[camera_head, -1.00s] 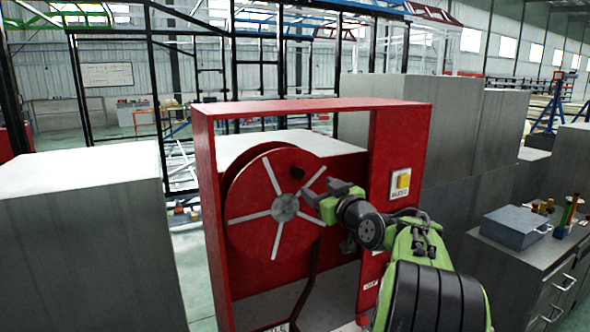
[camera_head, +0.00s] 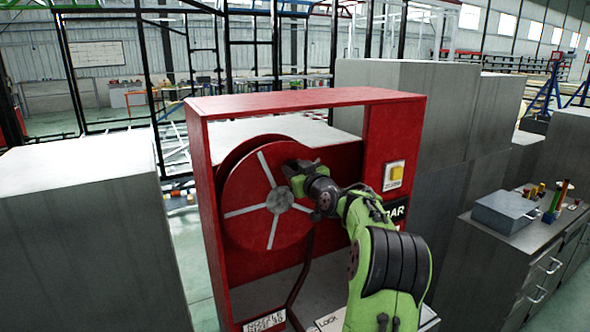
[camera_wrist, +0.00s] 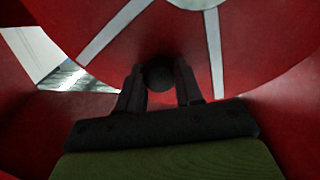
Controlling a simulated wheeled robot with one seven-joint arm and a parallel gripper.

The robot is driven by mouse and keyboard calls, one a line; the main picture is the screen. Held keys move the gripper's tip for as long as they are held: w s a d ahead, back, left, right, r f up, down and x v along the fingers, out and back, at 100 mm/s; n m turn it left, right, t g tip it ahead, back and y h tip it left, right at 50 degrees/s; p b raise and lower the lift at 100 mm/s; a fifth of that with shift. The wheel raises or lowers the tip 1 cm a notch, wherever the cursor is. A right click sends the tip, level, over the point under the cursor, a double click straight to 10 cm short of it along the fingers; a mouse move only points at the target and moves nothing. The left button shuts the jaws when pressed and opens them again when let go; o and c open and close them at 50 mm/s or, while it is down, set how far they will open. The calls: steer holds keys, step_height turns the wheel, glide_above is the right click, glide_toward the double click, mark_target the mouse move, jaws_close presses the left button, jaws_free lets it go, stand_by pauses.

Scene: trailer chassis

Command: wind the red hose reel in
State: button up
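The red hose reel (camera_head: 250,182) is a round disc with grey spokes and a grey hub (camera_head: 279,200), set upright in a red frame (camera_head: 300,100). It fills much of the wrist view (camera_wrist: 240,50). A dark round knob (camera_wrist: 158,77) stands out from its face, at the upper right of the hub in the head view. My gripper (camera_head: 293,176) is at this knob. In the wrist view its two dark fingers (camera_wrist: 160,84) lie on either side of the knob, which fills the gap between them. In the head view the gripper hides the knob.
A yellow button (camera_head: 396,174) on a pale plate is on the frame's right panel. Grey blocks stand left (camera_head: 90,230) and right (camera_head: 425,110) of the frame. A grey cabinet (camera_head: 520,250) at the right bears a grey box (camera_head: 506,211) and small coloured items.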

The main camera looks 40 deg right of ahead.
jaws_close()
steer(key=shift+d, duration=0.15)
steer(key=s+d+f+m, duration=0.1)
steer(key=d+f+m, duration=0.2)
steer(key=f+m, duration=0.2)
steer(key=s+d+f+m+b, duration=0.1)
steer(key=d+f+m, duration=0.3)
steer(key=m, duration=0.5)
steer(key=shift+s+d+f+m, duration=0.25)
steer(key=shift+f+m, duration=0.05)
steer(key=shift+f, duration=0.75)
steer(key=shift+o, duration=1.3)
jaws_free()
steer(key=o, duration=0.3)
